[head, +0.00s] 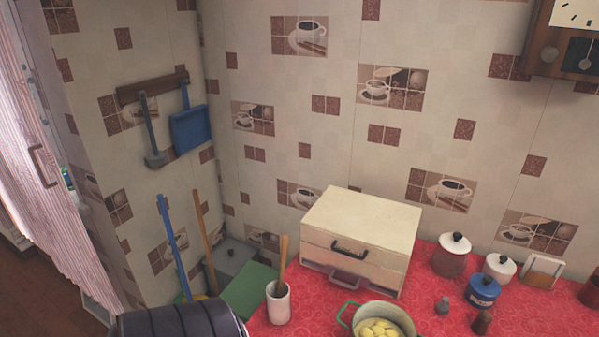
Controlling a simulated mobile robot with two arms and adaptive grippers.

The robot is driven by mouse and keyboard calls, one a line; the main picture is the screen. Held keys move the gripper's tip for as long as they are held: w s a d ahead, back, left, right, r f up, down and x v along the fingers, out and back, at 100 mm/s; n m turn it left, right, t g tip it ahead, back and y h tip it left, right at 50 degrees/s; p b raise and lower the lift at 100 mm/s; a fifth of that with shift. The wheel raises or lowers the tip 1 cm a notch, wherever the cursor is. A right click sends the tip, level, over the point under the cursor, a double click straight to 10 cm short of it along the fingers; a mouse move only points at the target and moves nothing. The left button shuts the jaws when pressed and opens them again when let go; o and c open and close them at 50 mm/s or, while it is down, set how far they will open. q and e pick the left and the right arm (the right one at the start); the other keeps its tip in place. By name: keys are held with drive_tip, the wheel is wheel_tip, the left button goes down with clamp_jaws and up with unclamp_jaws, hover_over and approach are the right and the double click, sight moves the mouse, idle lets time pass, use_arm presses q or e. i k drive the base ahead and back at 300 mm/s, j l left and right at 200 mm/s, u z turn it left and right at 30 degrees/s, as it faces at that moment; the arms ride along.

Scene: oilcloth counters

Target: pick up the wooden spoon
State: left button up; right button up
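A wooden handle (284,254), likely the wooden spoon, stands upright and slightly tilted in a white cup (278,304). The cup stands on the red patterned counter, left of and in front of the cream bread box. The lower end of the handle is hidden inside the cup, so I cannot see its head. Neither of my grippers shows in the head view.
The cream box (362,232) stands behind the cup. A pot (384,316) with green handles and yellow potatoes is close to its right. Lidded jars (453,254) stand further right on the red counter (427,292). Long handles (171,240) lean at the left wall.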

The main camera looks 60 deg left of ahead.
sight(285, 242)
drive_tip(key=u, duration=2)
